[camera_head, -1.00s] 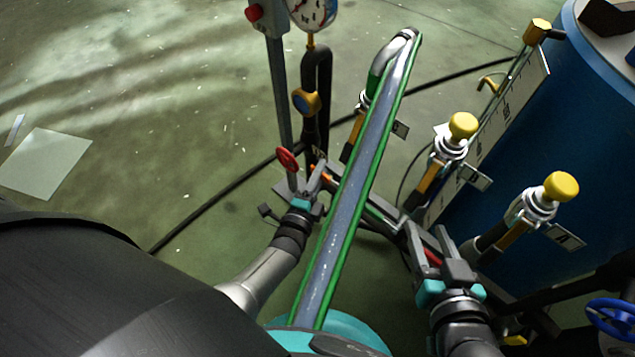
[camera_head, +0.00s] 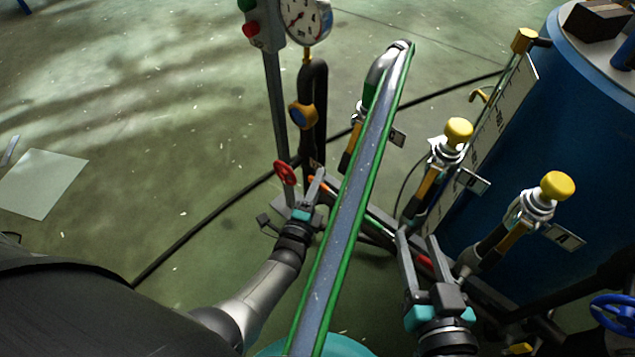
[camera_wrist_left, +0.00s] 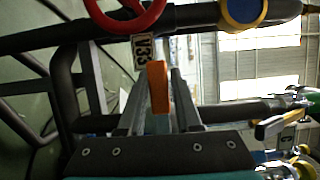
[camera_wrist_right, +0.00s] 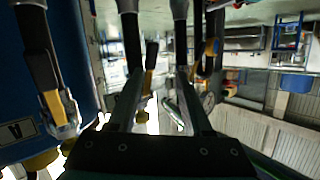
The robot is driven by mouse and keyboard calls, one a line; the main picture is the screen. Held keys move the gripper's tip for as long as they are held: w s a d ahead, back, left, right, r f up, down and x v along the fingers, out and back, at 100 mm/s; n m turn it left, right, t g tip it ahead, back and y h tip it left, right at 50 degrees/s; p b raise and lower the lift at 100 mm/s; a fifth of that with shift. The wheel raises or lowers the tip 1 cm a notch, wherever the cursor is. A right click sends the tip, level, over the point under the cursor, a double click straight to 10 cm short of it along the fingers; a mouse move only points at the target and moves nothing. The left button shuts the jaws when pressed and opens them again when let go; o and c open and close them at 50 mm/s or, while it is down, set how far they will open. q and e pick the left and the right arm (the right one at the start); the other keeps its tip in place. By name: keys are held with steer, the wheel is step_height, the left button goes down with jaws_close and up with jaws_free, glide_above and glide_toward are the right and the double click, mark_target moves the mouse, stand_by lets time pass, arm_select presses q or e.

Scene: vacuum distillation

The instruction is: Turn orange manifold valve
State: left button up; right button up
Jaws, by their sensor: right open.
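The orange manifold valve handle (camera_wrist_left: 158,88) stands between the two fingers of my left gripper (camera_wrist_left: 160,90) in the left wrist view. A narrow gap shows on each side of it, so the fingers look open around it. In the head view, the left gripper (camera_head: 305,190) is beside the dark pipe below the gauge, and only a bit of orange (camera_head: 318,183) shows by its fingers. My right gripper (camera_head: 418,250) is open and empty, right of the green-edged tube; in its wrist view nothing is between its fingers (camera_wrist_right: 160,95).
A red handwheel (camera_head: 286,173) is close to the left gripper. The green-edged glass tube (camera_head: 352,205) runs between the arms. Yellow-knobbed valves (camera_head: 458,132) and a blue drum (camera_head: 570,110) stand at the right. A pressure gauge (camera_head: 305,18) is above. The left floor is mostly clear.

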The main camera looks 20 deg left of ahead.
arm_select(q)
steer(key=o, duration=0.3)
steer(key=shift+o, duration=0.2)
steer(key=shift+s, duration=0.1)
steer(key=s+p, duration=0.4)
steer(key=s, duration=1.1)
steer(key=shift+d, duration=0.3)
arm_select(e)
steer(key=s+d+f+g+h, duration=0.1)
steer(key=s+d+g+h, duration=0.2)
steer(key=d+g, duration=0.4)
steer(key=shift+s+d+f+h, duration=0.2)
steer(key=shift+d+f+h, duration=0.15)
steer(key=shift+h, duration=0.15)
arm_select(q)
steer(key=shift+w, duration=0.1)
